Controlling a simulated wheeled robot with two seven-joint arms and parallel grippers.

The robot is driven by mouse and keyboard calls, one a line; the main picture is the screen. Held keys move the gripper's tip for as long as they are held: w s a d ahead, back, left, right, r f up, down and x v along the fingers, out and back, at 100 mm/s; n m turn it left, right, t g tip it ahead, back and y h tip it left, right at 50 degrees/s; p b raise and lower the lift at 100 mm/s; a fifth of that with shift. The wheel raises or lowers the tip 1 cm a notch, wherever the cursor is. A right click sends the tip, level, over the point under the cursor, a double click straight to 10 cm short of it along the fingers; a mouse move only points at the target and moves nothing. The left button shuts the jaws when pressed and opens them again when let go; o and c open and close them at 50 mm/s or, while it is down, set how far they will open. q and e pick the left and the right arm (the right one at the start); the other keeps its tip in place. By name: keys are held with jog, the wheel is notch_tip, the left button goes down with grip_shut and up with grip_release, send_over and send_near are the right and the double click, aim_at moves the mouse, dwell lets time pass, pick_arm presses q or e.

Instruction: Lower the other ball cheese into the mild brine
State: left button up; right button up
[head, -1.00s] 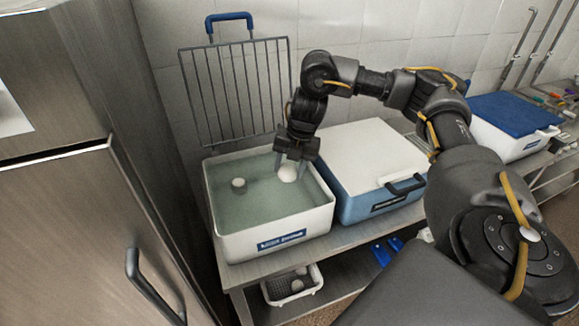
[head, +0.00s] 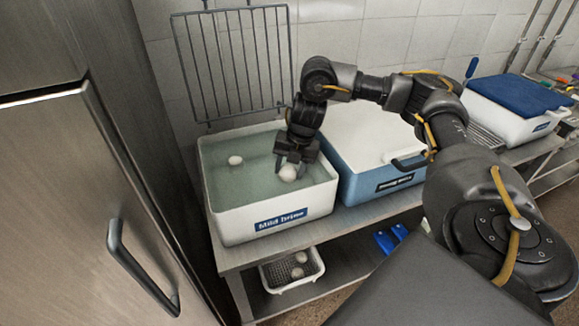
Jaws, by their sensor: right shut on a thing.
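The mild brine tub (head: 231,222) is a white open box with a blue label, filled with greenish liquid. My right gripper (head: 291,168) points down over its right half and is shut on a white ball cheese (head: 288,174). The held ball is at or close to the liquid surface; I cannot tell whether it touches. Another ball cheese (head: 235,160) sits in the brine at the left, apart from the gripper. My left gripper is not in view.
A blue box with a white lid (head: 375,135) stands close at the right of the tub. A wire rack (head: 235,65) stands upright behind the tub. A white perforated basket (head: 285,288) with ball shapes sits on the lower shelf. A steel door with a handle (head: 140,270) is at left.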

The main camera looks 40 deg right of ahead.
jog(key=o, duration=1.1)
jog(key=shift+o, duration=0.4)
jog(key=o, duration=0.4)
jog(key=shift+c, duration=0.2)
jog(key=shift+r, duration=0.1)
jog(key=p+v, duration=0.3)
jog(key=shift+w+a, duration=0.2)
jog(key=shift+a, duration=0.05)
jog(key=p+v, duration=0.4)
jog(key=p, duration=0.1)
jog(key=w+a+p+v, duration=0.1)
jog(key=p+v, duration=0.1)
jog(key=shift+r+p, duration=0.3)
jog(key=shift+r, duration=0.25)
